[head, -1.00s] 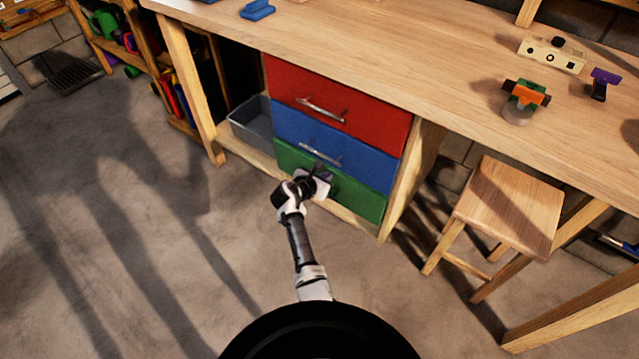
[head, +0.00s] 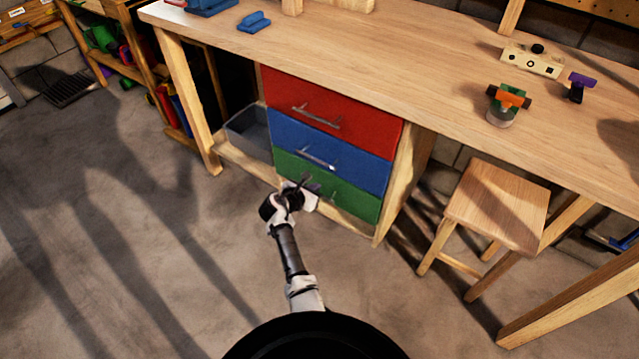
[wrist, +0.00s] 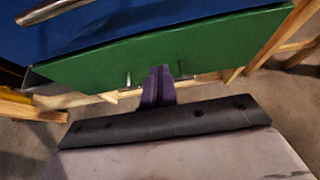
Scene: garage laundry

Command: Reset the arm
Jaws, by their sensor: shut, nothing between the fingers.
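My gripper (head: 308,183) is at the end of my extended arm, in front of the green bottom drawer (head: 352,199) of the drawer unit. The wrist view shows my gripper's fingers (wrist: 157,85) pressed together, with nothing between them. They overlap the lower part of the green drawer front (wrist: 215,45) in that view; whether they touch it I cannot tell. The blue middle drawer (head: 358,163) and the red top drawer (head: 365,112) sit above it. All three drawers look closed in the head view.
The wooden workbench (head: 420,75) stands above the drawers. A grey bin (head: 247,130) stands left of them and a wooden stool (head: 500,205) to the right. Shelves (head: 135,65) are at the far left. The concrete floor (head: 120,230) at left is clear.

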